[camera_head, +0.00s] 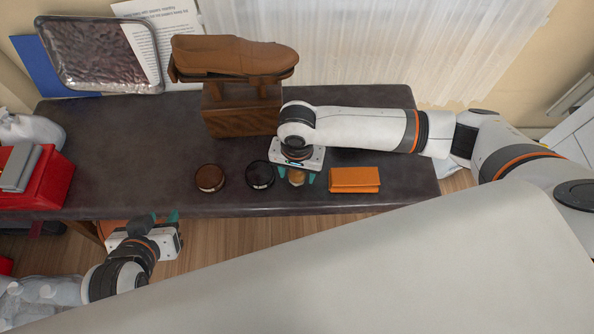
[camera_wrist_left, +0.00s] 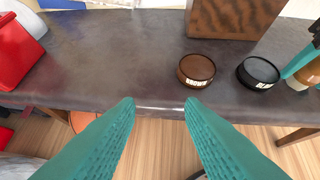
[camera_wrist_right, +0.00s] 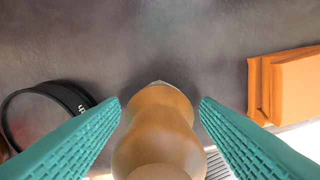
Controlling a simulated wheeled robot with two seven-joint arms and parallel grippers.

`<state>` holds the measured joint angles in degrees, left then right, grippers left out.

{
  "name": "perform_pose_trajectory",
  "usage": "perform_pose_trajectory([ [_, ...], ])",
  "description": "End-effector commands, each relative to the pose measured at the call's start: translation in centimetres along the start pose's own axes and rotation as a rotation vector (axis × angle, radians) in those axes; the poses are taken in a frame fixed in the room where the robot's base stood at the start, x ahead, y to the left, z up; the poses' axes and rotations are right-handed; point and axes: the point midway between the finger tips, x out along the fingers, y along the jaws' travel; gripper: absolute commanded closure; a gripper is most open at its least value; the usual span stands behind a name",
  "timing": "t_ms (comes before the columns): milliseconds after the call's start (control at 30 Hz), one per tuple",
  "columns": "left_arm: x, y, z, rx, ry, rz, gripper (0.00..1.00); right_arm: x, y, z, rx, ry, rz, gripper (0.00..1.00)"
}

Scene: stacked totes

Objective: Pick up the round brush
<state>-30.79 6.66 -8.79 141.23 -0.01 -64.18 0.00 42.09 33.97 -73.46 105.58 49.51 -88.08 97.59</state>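The round brush (camera_head: 297,178), with a rounded tan wooden handle, stands on the dark bench top near its front edge. In the right wrist view the brush (camera_wrist_right: 160,130) sits between the teal fingers of my right gripper (camera_wrist_right: 160,102). These fingers are apart on either side of the handle, with narrow gaps showing near the tips. The underside of the brush is hidden. In the left wrist view part of the brush (camera_wrist_left: 303,76) shows at the right edge beside a teal finger. My left gripper (camera_wrist_left: 160,103) is open and empty, in front of the bench's front edge.
A black round tin (camera_head: 260,175) is just left of the brush, with a brown tin (camera_head: 209,178) beyond it. An orange folded cloth (camera_head: 354,180) lies to the right. A brown shoe (camera_head: 235,55) on a wooden stand (camera_head: 240,120) is behind. A red box (camera_head: 40,180) is far left.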

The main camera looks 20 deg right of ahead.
Motion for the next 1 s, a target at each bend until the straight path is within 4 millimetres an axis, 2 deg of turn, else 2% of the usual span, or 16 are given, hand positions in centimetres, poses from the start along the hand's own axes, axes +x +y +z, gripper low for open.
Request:
perform_pose_trajectory([
  [33, 0.0, 0.0, 0.0, 0.0, 0.001, 0.0, 0.65, 0.0, 0.0, 0.0, 0.0, 0.0, 0.0, 0.53],
  [200, 0.0, 0.0, 0.0, 0.0, 0.001, 0.0, 0.65, 0.0, 0.0, 0.0, 0.0, 0.0, 0.0, 0.8],
  [267, 0.0, 0.0, 0.0, 0.0, 0.001, 0.0, 0.65, 0.0, 0.0, 0.0, 0.0, 0.0, 0.0, 0.88],
  [567, -0.2, 0.0, -0.3, -0.001, 0.021, 0.001, 0.65, -0.4, 0.0, 0.0, 0.0, 0.0, 0.0, 0.88],
  [767, -1.6, 0.5, -3.5, -0.005, 0.213, 0.011, 0.65, -2.4, 0.0, 0.0, 0.001, 0.0, 0.002, 0.88],
  [1000, -4.9, 1.1, -8.2, -0.015, 0.505, 0.026, 0.65, -5.7, 0.1, 0.0, 0.0, 0.0, 0.002, 0.88],
])
